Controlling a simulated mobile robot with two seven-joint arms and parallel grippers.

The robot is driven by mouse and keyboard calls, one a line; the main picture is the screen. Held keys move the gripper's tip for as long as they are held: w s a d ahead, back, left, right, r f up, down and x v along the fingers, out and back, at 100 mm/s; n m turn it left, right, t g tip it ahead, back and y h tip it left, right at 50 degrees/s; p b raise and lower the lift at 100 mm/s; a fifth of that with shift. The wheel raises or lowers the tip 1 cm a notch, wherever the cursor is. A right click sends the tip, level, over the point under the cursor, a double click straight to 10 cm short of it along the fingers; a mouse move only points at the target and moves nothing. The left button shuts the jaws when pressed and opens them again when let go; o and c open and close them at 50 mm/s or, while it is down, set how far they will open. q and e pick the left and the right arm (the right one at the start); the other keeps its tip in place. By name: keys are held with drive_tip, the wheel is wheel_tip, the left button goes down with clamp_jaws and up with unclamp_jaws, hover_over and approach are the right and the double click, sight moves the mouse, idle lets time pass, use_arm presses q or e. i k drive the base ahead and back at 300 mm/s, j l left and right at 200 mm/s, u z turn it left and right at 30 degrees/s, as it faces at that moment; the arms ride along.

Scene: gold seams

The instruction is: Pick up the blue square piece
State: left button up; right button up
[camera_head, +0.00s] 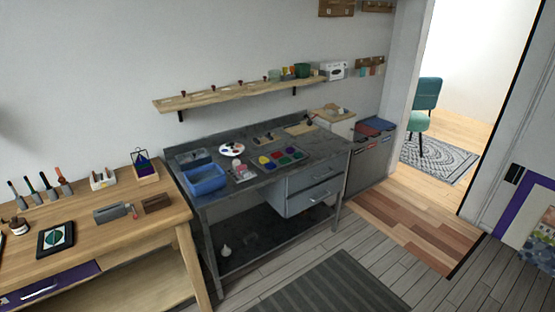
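Several small coloured pieces sit close together on top of the dark grey workbench (225,212), right of its middle. They show red, yellow, green and blue. Neither of my grippers is in view, and nothing is seen to hold any piece.
A blue bin (206,181) and a white palette (231,150) stand on the workbench, left of the pieces. A wooden table (110,232) adjoins at left. A wall shelf (215,98) runs above. The floor in front, with a dark mat (330,290), is clear.

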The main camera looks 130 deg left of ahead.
sight(269, 165)
drive_tip(key=u, duration=4.4)
